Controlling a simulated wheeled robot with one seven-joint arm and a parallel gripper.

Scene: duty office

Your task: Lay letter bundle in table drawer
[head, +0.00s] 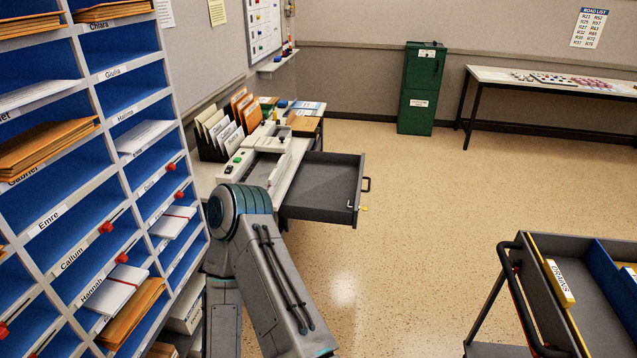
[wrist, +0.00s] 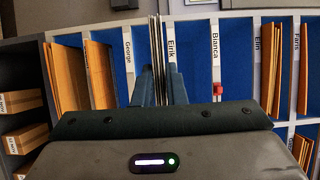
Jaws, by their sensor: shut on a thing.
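In the wrist view my gripper (wrist: 158,88) is shut on a thin pale letter bundle (wrist: 157,45), seen edge-on between the fingers. The bundle points away from my gripper toward the blue pigeonholes, near the Eirik label. I cannot tell whether its far end is inside a slot. The table drawer (head: 322,187) is pulled open under the table (head: 297,160) in the head view, and its visible floor looks empty. My arm shows in front of the table there, but my gripper and the bundle are out of sight.
The pigeonhole rack (head: 110,74) fills the left, holding envelopes and bundles. A franking machine and a letter rack (head: 212,140) stand on the table. A cart (head: 535,290) is at lower right, and a green cabinet (head: 421,88) at the back. The floor right of the drawer is clear.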

